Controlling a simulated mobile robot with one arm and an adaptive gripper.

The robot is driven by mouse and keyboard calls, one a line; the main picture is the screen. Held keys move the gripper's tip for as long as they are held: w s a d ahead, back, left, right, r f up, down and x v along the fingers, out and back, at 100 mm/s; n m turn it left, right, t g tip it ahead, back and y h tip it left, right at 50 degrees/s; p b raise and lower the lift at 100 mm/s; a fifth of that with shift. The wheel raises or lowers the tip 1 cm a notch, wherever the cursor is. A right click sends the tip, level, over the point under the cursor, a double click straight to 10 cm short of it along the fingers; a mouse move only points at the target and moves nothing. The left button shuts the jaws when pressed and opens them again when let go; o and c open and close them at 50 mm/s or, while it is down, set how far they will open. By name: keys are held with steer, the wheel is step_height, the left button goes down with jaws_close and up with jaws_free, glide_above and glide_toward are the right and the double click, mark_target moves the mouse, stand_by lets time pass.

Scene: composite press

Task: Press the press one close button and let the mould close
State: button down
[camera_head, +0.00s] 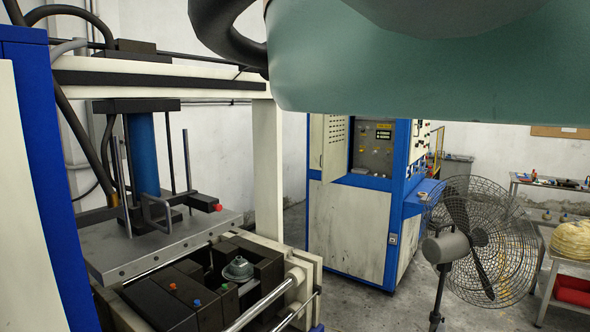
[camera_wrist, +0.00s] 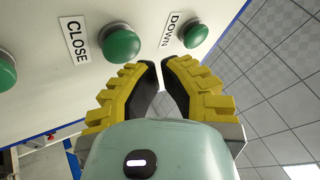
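In the wrist view, a green round button (camera_wrist: 119,43) sits just right of the CLOSE label (camera_wrist: 76,40) on a pale panel (camera_wrist: 35,105). My gripper (camera_wrist: 160,67) has its yellow fingers drawn together, tips almost meeting, with nothing between them. The tips appear below and right of that button in the picture; contact is not visible. In the head view, the press (camera_head: 272,165) has its upper plate (camera_head: 165,245) raised above the dark lower mould block (camera_head: 160,305). A grey-green round piece (camera_head: 238,268) sits in the lower part. My gripper is hidden in the head view.
Another green button (camera_wrist: 196,36) sits beside a DOWN label (camera_wrist: 173,29), and a third (camera_wrist: 5,71) is at the left edge. A blue-and-white cabinet (camera_head: 345,228) stands behind. A fan (camera_head: 475,240) stands at right, near a table (camera_head: 555,262).

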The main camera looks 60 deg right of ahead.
steer(key=shift+w, duration=0.1)
stand_by(0.7)
steer(key=shift+w+b, duration=0.35)
steer(key=shift+b, duration=0.05)
